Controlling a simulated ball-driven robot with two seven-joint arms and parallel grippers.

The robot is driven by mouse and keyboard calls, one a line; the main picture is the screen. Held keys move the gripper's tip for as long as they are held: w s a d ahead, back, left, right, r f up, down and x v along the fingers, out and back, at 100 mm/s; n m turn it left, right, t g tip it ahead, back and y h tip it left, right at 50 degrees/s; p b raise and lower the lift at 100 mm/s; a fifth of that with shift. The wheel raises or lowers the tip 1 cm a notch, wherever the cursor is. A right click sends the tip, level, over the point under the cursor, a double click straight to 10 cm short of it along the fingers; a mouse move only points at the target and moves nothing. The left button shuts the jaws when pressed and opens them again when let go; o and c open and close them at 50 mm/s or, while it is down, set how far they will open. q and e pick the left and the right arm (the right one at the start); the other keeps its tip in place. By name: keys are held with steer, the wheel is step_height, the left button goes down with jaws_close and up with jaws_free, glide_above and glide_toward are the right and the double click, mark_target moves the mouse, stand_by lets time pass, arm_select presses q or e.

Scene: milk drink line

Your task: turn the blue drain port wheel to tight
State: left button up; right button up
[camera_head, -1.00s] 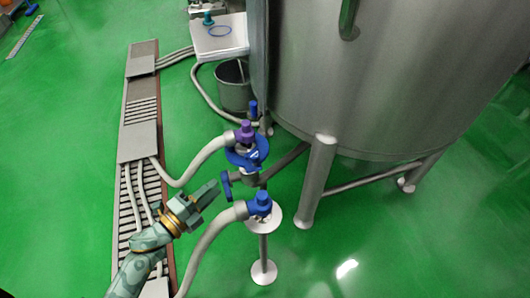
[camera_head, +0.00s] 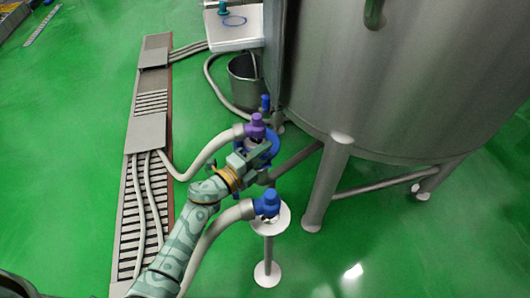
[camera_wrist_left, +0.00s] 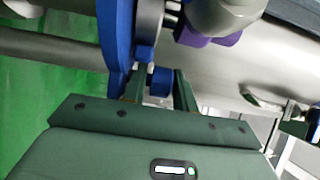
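The blue drain port wheel (camera_head: 273,143) stands on the pipework at the front of the tank, below a purple fitting (camera_head: 257,126). My left gripper (camera_head: 258,158) is at the wheel and covers its near side in the head view. In the left wrist view the wheel (camera_wrist_left: 117,40) is a blue rim seen edge-on, with a short blue knob (camera_wrist_left: 160,81) sticking out. The two fingers of my left gripper (camera_wrist_left: 160,90) are apart, one on each side of the knob. Any contact with it is hard to make out. My right gripper is not in view.
The steel tank (camera_head: 400,85) and its leg (camera_head: 326,185) stand to the right. A hose with a blue fitting (camera_head: 267,204) rests on a white stand (camera_head: 268,272) close to my left arm. A bucket (camera_head: 244,88) stands behind. Green floor is free at the lower right.

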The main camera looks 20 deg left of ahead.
arm_select(q)
steer(key=shift+w+d, duration=0.1)
steer(key=shift+w, duration=0.05)
steer(key=shift+c, duration=0.3)
jaws_close()
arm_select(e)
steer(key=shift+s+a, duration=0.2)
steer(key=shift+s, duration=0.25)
